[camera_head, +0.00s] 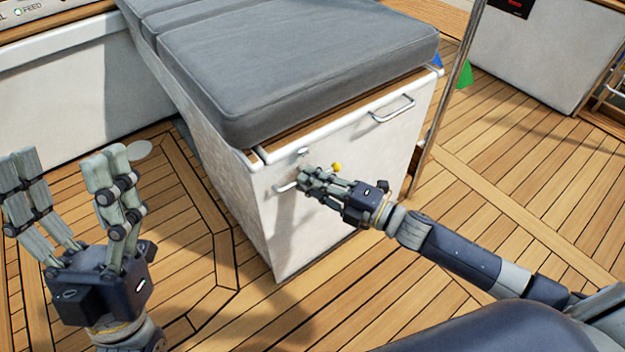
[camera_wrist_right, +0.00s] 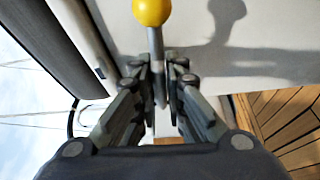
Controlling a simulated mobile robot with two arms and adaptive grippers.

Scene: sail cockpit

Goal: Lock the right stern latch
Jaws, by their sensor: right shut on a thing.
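The latch lever has a yellow ball knob (camera_head: 337,167) and stands at the end face of the white bench locker (camera_head: 352,140). In the right wrist view the yellow knob (camera_wrist_right: 152,11) tops a grey rod that runs down between my fingers. My right gripper (camera_head: 308,179) is shut on this rod just below the knob; it also shows in the wrist view (camera_wrist_right: 159,65). The latch's base is hidden behind my fingers. My left gripper (camera_head: 62,168) is open and empty, apart from the locker, over the deck at the left.
A grey cushion (camera_head: 290,55) lies on the locker. Metal handles (camera_head: 392,109) and (camera_head: 285,187) stick out from its end face. A metal pole (camera_head: 447,100) stands at its right corner, near a green cone-like shape (camera_head: 466,75). The wooden deck (camera_head: 500,190) at the right is clear.

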